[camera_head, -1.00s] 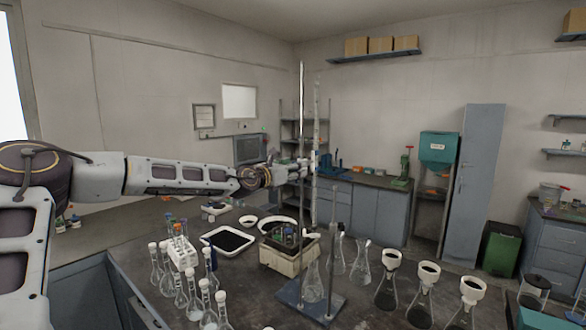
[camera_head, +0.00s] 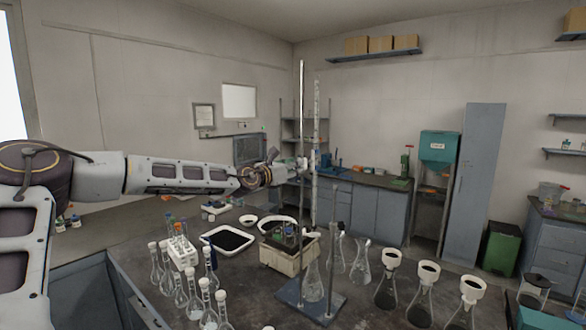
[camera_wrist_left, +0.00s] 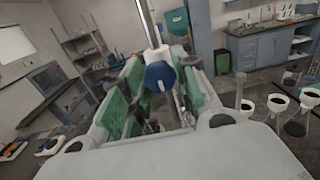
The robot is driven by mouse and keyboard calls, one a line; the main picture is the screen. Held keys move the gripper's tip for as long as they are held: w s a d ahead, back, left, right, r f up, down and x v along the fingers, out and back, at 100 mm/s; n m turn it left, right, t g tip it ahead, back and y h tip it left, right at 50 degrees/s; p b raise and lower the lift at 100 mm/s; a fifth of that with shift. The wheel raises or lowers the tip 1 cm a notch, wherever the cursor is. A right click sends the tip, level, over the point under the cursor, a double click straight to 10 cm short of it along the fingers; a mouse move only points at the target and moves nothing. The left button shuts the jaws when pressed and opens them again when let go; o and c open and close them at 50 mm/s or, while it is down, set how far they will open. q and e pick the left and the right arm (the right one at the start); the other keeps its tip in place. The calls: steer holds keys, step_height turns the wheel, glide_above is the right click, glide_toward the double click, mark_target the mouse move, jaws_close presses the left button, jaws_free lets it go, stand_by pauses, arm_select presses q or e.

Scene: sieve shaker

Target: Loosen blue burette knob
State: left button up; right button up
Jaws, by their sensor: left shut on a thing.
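The blue burette knob (camera_wrist_left: 160,75) sits between the green-padded fingers of my left gripper (camera_wrist_left: 150,90) in the left wrist view. The gripper is shut on it. In the head view my left gripper (camera_head: 285,167) reaches in from the left to the upright stand rod (camera_head: 302,100) and the clear burette (camera_head: 317,120) beside it. The knob is too small to make out there. The stand's blue-grey base (camera_head: 290,295) rests on the dark bench. My right gripper is not in view.
A conical flask (camera_head: 313,285) stands under the burette. Several volumetric flasks (camera_head: 180,290) stand at the left, near a tray of dark material (camera_head: 228,240). A sieve shaker box (camera_head: 290,262) is behind the stand. Several funnel-topped flasks (camera_head: 424,300) stand at the right.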

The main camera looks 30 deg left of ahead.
arm_select(q)
steer(key=n+b, duration=0.6)
steer(key=n, duration=1.1)
steer(key=shift+n, duration=0.4)
stand_by(0.4)
